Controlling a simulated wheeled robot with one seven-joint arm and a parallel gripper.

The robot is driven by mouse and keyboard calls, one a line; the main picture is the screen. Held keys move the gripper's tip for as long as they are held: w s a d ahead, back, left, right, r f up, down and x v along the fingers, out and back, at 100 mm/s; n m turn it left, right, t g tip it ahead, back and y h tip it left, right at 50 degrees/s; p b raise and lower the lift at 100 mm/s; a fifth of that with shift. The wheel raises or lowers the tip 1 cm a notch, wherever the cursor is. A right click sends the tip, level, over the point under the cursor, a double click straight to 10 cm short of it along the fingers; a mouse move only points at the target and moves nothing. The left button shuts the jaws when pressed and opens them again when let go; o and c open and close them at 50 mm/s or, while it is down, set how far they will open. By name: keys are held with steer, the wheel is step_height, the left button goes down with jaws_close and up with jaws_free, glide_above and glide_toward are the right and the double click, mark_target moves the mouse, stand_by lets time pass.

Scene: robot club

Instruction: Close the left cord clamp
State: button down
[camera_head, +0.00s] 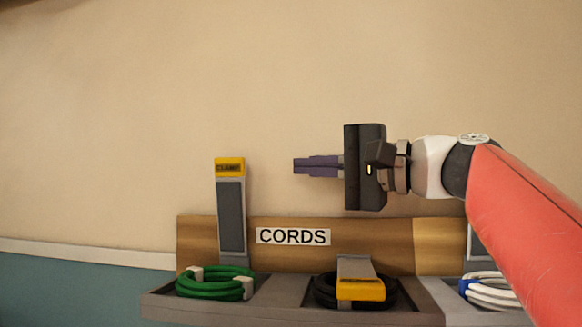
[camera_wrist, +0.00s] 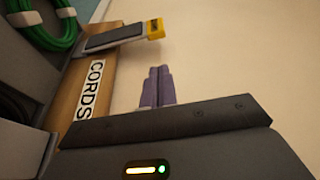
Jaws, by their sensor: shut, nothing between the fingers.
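The left cord clamp (camera_head: 231,212) stands upright, raised, behind the coiled green cord (camera_head: 213,291); its yellow end (camera_head: 229,167) is at the top. In the wrist view the clamp (camera_wrist: 115,37) and its yellow end (camera_wrist: 155,28) show at the upper left. My gripper (camera_head: 296,166) is shut and empty, its purple fingers pointing left toward the clamp's upper part. It is to the right of the clamp, about level with the yellow end, and apart from it. The fingers (camera_wrist: 159,72) also show in the wrist view.
A middle clamp (camera_head: 357,270) is down over a black cord (camera_head: 325,290). A blue and white cord (camera_head: 492,290) lies at the right, partly behind my arm. A wooden backboard (camera_head: 390,235) with a CORDS label (camera_head: 293,236) stands behind the grey tray (camera_head: 275,305). Space between gripper and left clamp is clear.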

mark_target(257, 166)
steer(key=p+x, duration=0.2)
steer(key=x, duration=0.7)
steer(key=shift+s+a, duration=0.15)
steer(key=shift+a, duration=0.15)
steer(key=shift+s, duration=0.15)
